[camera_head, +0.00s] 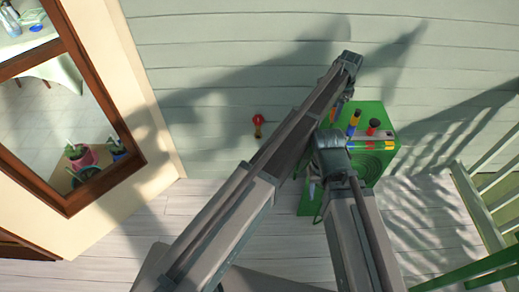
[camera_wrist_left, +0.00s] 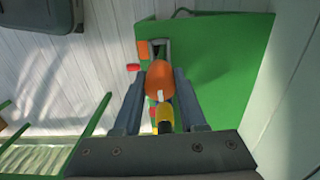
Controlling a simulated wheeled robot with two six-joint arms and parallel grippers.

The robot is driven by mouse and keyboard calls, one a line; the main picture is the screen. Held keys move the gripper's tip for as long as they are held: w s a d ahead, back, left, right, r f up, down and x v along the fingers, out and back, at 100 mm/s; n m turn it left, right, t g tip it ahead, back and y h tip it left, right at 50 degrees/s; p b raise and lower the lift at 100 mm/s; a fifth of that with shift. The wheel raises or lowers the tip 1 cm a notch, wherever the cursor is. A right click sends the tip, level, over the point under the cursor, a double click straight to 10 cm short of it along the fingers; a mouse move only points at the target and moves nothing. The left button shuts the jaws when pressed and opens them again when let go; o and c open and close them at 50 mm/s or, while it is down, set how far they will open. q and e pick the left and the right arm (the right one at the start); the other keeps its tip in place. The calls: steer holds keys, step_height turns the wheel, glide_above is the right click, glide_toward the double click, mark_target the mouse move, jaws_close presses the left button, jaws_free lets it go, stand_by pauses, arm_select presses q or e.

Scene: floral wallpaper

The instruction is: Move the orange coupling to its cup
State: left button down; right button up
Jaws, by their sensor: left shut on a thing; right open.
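The orange coupling (camera_wrist_left: 160,78) is between the two fingers of my left gripper (camera_wrist_left: 161,84) in the left wrist view. The gripper is shut on it, above the green box. In the head view my left gripper (camera_head: 340,104) is over the back left of the box, and the coupling cannot be made out there. An orange square patch (camera_wrist_left: 143,50) lies on the box beside a dark grey-framed opening (camera_wrist_left: 160,48); I cannot tell whether it marks the cup. My right gripper (camera_head: 314,187) is low at the box's left side, mostly hidden by its arm, and open.
The green box (camera_head: 384,113) bears a yellow-and-blue piece (camera_head: 353,121) and a red-and-black piece (camera_head: 373,127). A yellow piece (camera_wrist_left: 163,119) shows behind the coupling in the wrist view. Green railings (camera_head: 480,205) stand at right.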

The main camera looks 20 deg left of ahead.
arm_select(q)
steer(key=shift+f, duration=0.1)
step_height(320, 180, down, 6)
steer(key=b, duration=0.6)
steer(key=shift+f+b, duration=1.55)
steer(key=shift+b, duration=0.1)
stand_by(1.2)
steer(key=shift+c, duration=1.9)
jaws_free()
steer(key=shift+r, duration=0.15)
step_height(320, 180, up, 14)
steer(key=p, duration=1.4)
steer(key=shift+f, duration=0.2)
